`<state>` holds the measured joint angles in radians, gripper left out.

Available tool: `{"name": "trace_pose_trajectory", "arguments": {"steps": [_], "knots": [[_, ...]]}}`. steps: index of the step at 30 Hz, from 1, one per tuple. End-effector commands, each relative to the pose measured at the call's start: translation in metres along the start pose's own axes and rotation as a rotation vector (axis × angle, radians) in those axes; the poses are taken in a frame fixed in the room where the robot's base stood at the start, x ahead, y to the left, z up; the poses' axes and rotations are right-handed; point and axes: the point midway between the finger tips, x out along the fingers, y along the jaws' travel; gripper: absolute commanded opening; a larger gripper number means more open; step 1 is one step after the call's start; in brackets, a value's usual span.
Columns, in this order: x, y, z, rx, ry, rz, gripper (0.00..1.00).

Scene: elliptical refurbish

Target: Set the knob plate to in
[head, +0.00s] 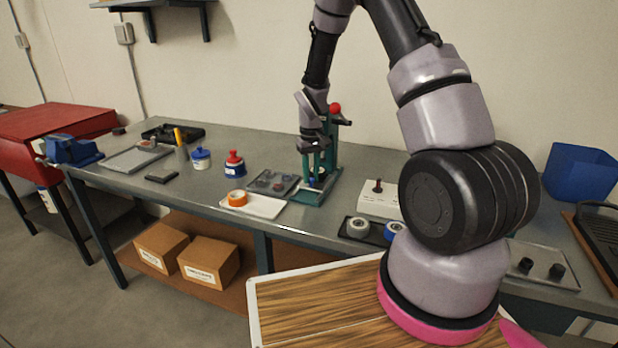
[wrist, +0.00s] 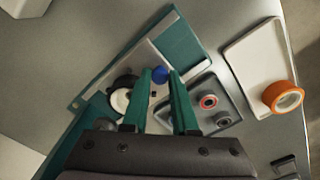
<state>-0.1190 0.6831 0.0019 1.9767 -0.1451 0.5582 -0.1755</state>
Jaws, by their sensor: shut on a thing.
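A green fixture (head: 332,152) with a red ball on top (head: 335,107) stands on the workbench. In the wrist view, its green base (wrist: 180,45) carries a pale plate (wrist: 147,57). A small blue knob (wrist: 160,74) shows at this plate, between the tips of my gripper (wrist: 161,75). My gripper, also in the head view (head: 315,172), reaches down into the fixture and is shut on the blue knob. My fingers and palm hide part of the plate, so I cannot tell how far in it sits. A round white-and-black part (wrist: 121,99) is beside the left finger.
A grey tray (head: 262,191) with small round parts lies left of the fixture, close to my right finger in the wrist view. A white tray (head: 268,208) with orange tape (head: 237,198) is nearer the front edge. A pale switch box (head: 378,207) stands to the right.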

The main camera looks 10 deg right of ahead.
Motion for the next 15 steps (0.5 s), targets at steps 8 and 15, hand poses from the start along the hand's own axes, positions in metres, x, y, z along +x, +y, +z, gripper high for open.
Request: {"name": "trace_pose_trajectory", "arguments": {"steps": [8,15], "knots": [[-0.0003,-0.0005,0.0000,-0.002,0.001,0.000,0.57],[-0.0002,-0.0009,0.0005,-0.001,0.000,0.000,0.57]]}}
